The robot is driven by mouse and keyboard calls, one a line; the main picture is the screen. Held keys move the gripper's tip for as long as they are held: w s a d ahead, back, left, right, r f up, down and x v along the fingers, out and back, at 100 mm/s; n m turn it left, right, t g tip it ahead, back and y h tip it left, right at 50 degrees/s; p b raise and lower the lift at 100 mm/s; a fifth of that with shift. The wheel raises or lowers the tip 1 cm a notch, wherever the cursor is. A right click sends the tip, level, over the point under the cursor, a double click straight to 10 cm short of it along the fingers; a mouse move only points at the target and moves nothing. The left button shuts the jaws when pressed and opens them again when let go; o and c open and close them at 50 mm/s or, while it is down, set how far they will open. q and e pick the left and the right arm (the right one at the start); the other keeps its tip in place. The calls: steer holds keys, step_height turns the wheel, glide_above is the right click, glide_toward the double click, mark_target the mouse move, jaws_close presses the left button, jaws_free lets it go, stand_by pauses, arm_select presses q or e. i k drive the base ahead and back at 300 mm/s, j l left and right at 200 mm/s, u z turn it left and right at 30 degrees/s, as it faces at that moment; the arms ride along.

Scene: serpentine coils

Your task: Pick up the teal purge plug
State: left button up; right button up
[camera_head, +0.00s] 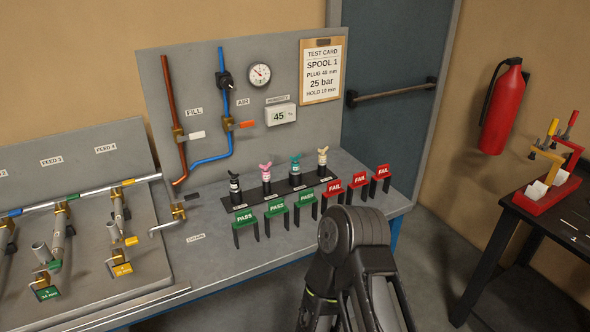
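The teal purge plug (295,167) stands upright in a dark rack (243,211) on the grey bench, third from the left in a row of plugs. A black plug (235,188) and a pink plug (266,177) stand to its left, and a cream plug (322,160) to its right. The plugs look apart from each other. One of my arms rises from the bottom, right of centre, in front of the bench; no gripper fingers can be made out on it. Neither gripper shows, and nothing touches the teal plug.
Green PASS tags (276,221) and red FAIL tags (359,184) stand along the front of the rack. Behind is a panel with red and blue pipes (223,118). Feed fittings (117,232) lie left. A dark table (520,205) stands right. Bare bench lies front left.

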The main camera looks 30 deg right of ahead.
mark_target(295, 168)
steer(key=i+l+u, duration=0.15)
steer(key=l, duration=0.35)
steer(key=i+l+u, duration=0.15)
steer(key=l, duration=0.35)
steer(key=i+l+u, duration=0.2)
steer(key=l, duration=0.3)
steer(key=l+u, duration=0.15)
steer(key=l, duration=0.35)
